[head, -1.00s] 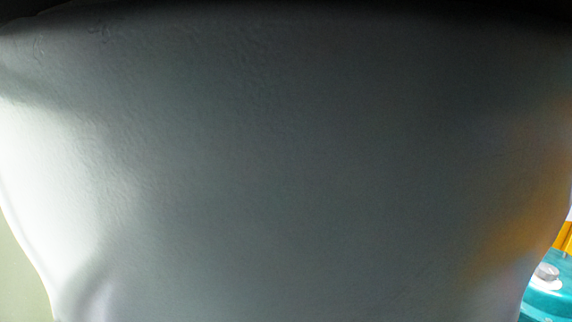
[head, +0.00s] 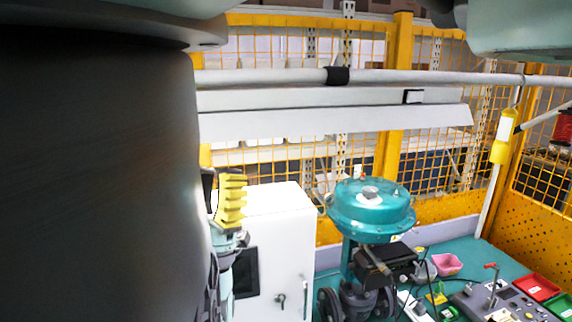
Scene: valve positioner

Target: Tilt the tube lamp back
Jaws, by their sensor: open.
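The tube lamp (head: 330,118) is a long white fixture. It runs across the upper middle of the head view, in front of the yellow mesh fence and just below a grey horizontal rail. Its broad lower face slopes toward me, and a small black-edged piece (head: 413,96) sits on its upper right part. Its left end is hidden behind my large dark arm part, which fills the left of the view. I cannot make out my gripper's fingertips or anything held in them.
A teal valve actuator (head: 371,210) stands on the green bench. A white cabinet (head: 275,240) is left of it, beside a yellow ribbed part (head: 232,200). A pink tray (head: 446,265), red bin (head: 537,287) and control box (head: 487,302) lie right. A yellow-white pendant (head: 502,140) hangs at right.

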